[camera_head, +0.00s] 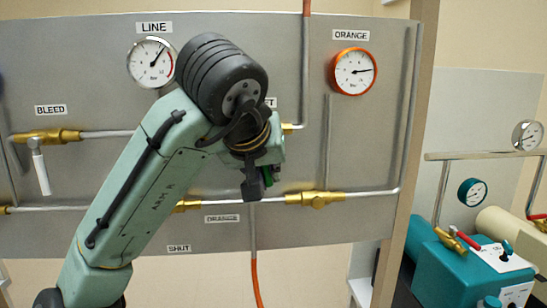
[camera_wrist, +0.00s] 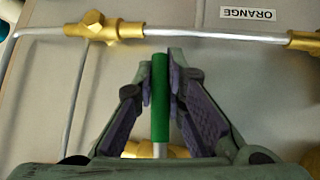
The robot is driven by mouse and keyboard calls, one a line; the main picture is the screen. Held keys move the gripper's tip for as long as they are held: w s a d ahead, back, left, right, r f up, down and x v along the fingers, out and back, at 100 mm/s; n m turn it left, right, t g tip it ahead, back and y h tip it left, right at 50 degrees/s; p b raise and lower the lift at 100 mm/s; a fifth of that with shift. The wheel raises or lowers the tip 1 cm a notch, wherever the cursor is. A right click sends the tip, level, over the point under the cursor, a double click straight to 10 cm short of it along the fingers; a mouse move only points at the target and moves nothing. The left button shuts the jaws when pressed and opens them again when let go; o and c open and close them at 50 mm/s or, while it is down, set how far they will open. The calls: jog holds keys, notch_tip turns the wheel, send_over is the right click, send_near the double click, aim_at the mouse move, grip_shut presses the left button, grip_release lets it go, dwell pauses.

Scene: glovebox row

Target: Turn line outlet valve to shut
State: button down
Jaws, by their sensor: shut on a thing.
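A green valve lever (camera_wrist: 160,98) stands between the two fingers of my gripper (camera_wrist: 162,65) in the wrist view, and the fingers close on its sides. A pale metal stem and a brass part (camera_wrist: 135,150) show at its base. In the head view my gripper (camera_head: 256,184) is in front of the panel, and a bit of the green lever (camera_head: 267,176) shows beside it. The brass valve body (camera_head: 288,127) is mostly hidden behind my wrist, as is a label ending in "ET" (camera_head: 271,102). The LINE gauge (camera_head: 151,62) is at upper left.
An ORANGE gauge (camera_head: 353,71) is at upper right. A BLEED valve (camera_head: 46,136) with a white lever is at left. A lower pipe with a brass fitting (camera_head: 315,198) runs close under my gripper. A SHUT label (camera_head: 179,248) is low. Teal equipment (camera_head: 455,270) stands at right.

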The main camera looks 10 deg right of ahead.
jog(key=shift+a+m+y+p, duration=0.3)
jog(key=shift+a+y+p, duration=0.15)
jog(key=shift+a+y, duration=0.2)
jog(key=shift+f, duration=0.1)
jog(key=c, duration=1.6)
grip_release()
jog(key=shift+c, duration=0.2)
jog(key=v, duration=1.2)
jog(key=shift+d, duration=0.15)
